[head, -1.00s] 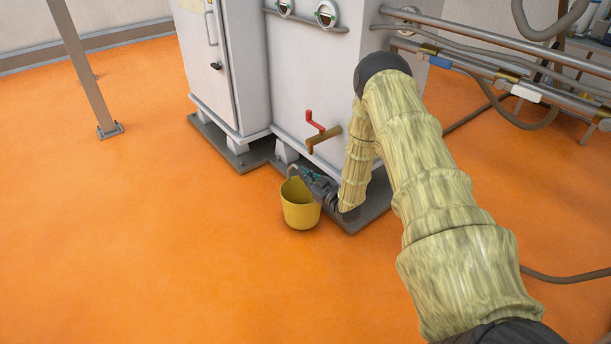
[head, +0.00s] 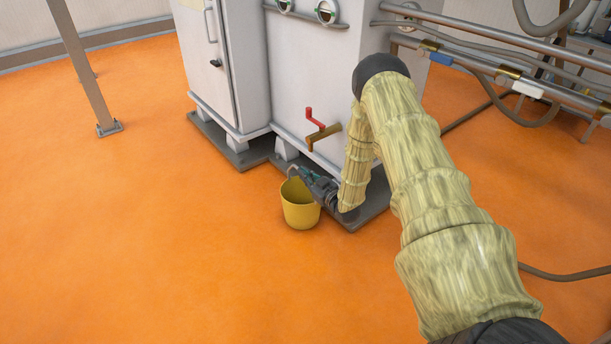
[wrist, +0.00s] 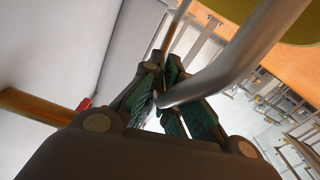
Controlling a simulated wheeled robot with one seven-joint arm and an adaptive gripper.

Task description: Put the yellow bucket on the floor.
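The yellow bucket (head: 300,211) is upright, low over the orange floor beside the corner of the grey machine base. I cannot tell whether its bottom touches the floor. My gripper (head: 299,175) is at the bucket's rim, at the low end of my arm. In the wrist view, the bucket's bent grey metal handle (wrist: 235,62) runs between the fingers of my gripper (wrist: 164,65), which are closed around it. Part of the yellow bucket (wrist: 285,18) shows at the upper right there.
A white cabinet machine (head: 310,80) stands on a dark base (head: 365,215) right behind the bucket. A red-handled brass tap (head: 323,137) sticks out above it. Pipes (head: 500,70) run off to the right. The orange floor (head: 150,240) at left and front is clear.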

